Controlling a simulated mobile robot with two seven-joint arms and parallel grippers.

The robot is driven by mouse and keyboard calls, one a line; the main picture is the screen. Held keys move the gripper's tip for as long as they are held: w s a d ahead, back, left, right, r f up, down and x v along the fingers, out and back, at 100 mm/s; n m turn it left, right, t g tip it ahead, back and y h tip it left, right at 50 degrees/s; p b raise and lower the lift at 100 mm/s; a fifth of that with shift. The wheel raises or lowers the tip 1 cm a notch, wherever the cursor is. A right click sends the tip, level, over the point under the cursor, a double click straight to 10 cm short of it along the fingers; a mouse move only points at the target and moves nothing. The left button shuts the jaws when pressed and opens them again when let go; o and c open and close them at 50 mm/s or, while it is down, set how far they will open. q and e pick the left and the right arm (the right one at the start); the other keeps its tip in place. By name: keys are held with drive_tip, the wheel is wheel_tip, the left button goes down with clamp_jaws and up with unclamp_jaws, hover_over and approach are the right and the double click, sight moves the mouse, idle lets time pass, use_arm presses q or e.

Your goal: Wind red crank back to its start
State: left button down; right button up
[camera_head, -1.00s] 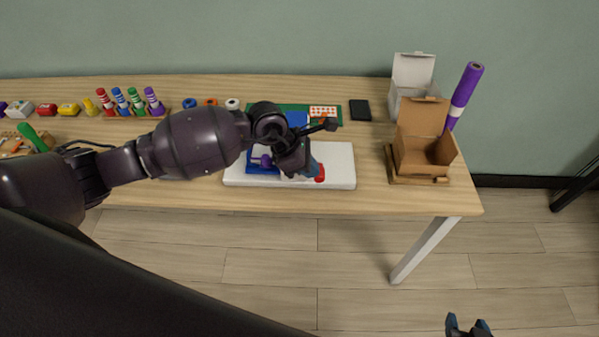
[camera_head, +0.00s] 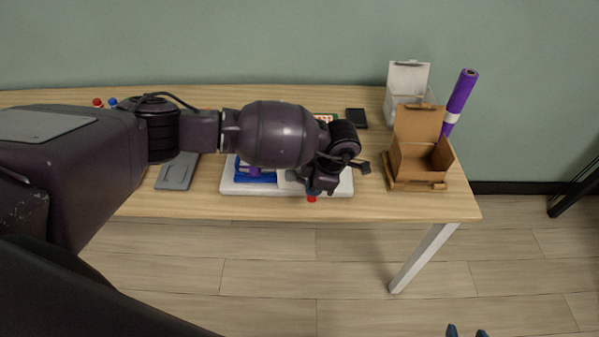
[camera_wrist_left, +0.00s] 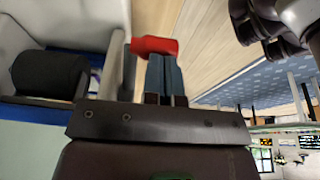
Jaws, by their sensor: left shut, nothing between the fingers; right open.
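The red crank handle (camera_head: 312,199) shows just below my left gripper (camera_head: 313,188), at the front edge of the white base (camera_head: 232,186). The base carries a blue part (camera_head: 258,177); my left arm hides much of it. In the left wrist view, the red handle (camera_wrist_left: 155,46) lies right at the tips of my left gripper (camera_wrist_left: 165,72). The fingers are shut with nothing between them; whether they touch the handle I cannot tell. My right gripper (camera_head: 466,332) is open and empty at the bottom edge, in front of the table.
A grey flat slab (camera_head: 177,171) lies left of the base. An open cardboard box (camera_head: 422,165), a white box (camera_head: 408,78) and a purple roll (camera_head: 460,95) stand at the right. A black flat item (camera_head: 356,118) lies behind.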

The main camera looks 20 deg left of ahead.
use_arm(q)
drive_tip(key=shift+f, duration=0.4)
use_arm(e)
drive_tip(key=shift+s+f, duration=0.4)
drive_tip(key=shift+f, duration=0.1)
drive_tip(key=shift+w+r, duration=0.1)
drive_tip(key=shift+w, duration=0.15)
drive_tip(key=shift+w+r, duration=0.1)
drive_tip(key=shift+w, duration=0.15)
use_arm(q)
drive_tip(key=shift+w+r, duration=0.1)
drive_tip(key=shift+r, duration=0.45)
drive_tip(key=v, duration=0.1)
drive_tip(key=p+v, duration=0.1)
drive_tip(key=v, duration=0.1)
drive_tip(key=shift+a, duration=0.25)
drive_tip(key=d+v, duration=0.1)
drive_tip(key=v, duration=0.9)
use_arm(e)
drive_tip(key=shift+s+d+r, duration=0.15)
drive_tip(key=shift+s+r, duration=0.35)
drive_tip(key=shift+r, duration=0.2)
